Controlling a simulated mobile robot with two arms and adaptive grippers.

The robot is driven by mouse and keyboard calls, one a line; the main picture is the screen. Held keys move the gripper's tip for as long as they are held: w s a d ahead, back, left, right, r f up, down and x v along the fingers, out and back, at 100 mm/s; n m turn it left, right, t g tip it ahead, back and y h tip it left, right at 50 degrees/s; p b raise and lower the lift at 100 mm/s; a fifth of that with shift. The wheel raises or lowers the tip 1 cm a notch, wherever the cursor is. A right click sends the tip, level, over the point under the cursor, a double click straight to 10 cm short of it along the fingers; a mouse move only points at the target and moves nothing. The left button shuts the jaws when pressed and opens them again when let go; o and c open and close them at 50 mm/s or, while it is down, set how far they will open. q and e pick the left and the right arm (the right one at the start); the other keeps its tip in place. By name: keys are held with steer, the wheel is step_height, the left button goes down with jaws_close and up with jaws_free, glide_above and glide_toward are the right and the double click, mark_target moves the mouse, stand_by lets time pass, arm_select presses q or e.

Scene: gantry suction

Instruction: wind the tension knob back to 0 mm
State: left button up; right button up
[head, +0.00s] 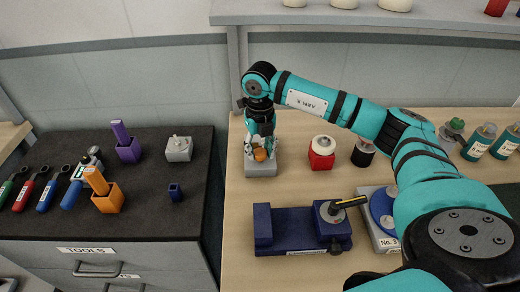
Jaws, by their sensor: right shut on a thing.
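My right gripper (261,146) points down at the back left of the wooden table and is shut on a small orange-brown knob (260,155). The knob sits on top of a light grey block (261,170) standing on the table. The fingers and the wrist cover much of the knob. I cannot read any millimetre scale or the knob's setting from here. My left gripper is not in view.
To the right stand a red-based item (321,160) and a black-based one (363,153). In front lies a blue fixture (285,230) with a black-and-yellow lever (348,202). Bottles (479,143) stand at the right. A dark tool cabinet (140,215) is left, across a gap.

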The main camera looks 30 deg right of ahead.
mark_target(260, 152)
steer(key=shift+w+r, duration=0.1)
steer(key=shift+r, duration=0.05)
steer(key=o, duration=1.1)
steer(key=shift+o, duration=0.2)
step_height(260, 152, up, 7)
steer(key=shift+r, duration=0.2)
steer(key=shift+f, duration=0.1)
